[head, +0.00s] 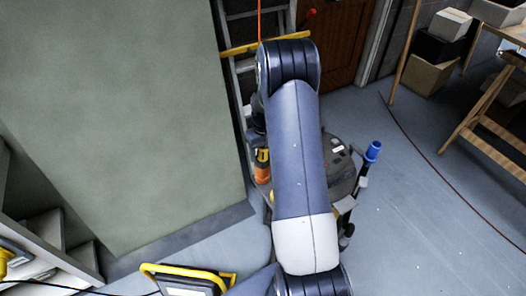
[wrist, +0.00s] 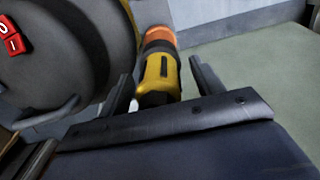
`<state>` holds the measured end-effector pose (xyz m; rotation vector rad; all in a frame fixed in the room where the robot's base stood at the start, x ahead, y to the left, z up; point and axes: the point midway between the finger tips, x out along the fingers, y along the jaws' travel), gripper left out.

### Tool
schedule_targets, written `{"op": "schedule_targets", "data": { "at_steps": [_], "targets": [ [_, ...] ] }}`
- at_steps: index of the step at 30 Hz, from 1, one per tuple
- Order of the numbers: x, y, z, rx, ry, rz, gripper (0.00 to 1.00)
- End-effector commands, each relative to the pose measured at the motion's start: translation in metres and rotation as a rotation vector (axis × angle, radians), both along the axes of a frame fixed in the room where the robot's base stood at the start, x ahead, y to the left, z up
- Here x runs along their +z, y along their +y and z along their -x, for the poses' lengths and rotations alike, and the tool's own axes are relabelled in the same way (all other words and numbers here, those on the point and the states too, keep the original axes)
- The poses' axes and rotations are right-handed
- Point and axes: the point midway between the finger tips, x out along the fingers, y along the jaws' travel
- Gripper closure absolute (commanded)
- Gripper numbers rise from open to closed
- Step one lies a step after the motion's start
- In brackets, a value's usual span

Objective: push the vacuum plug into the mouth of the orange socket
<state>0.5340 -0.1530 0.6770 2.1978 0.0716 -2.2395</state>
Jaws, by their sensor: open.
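The yellow plug body (wrist: 160,82) with dark parts lies between my gripper's two fingers (wrist: 163,84) in the wrist view. The fingers stand apart, with a gap visible at the right finger. An orange piece (wrist: 159,38), apparently the socket, is in line with the plug's far end, with a dark band between them. I cannot tell how deep the plug sits in it. In the head view the yellow plug (head: 262,156) and the orange piece (head: 262,175) show just left of my arm. My arm hides most of the gripper there.
The round grey vacuum (head: 342,165) stands close to the right of the plug; its body (wrist: 60,60) fills the wrist view's left side. A blue hose end (head: 373,150) rises from it. A large green-grey panel (head: 110,110) stands left. Floor to the right is mostly clear.

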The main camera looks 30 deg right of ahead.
Motion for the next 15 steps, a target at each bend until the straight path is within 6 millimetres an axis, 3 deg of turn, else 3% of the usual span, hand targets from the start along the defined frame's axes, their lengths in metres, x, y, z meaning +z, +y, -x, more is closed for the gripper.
{"op": "schedule_targets", "data": {
  "at_steps": [5, 15],
  "targets": [
    [0.021, -0.001, -0.001, 0.000, -0.004, 0.002, 0.37],
    [0.087, -0.003, -0.002, 0.000, -0.004, 0.002, 0.37]
  ]
}}
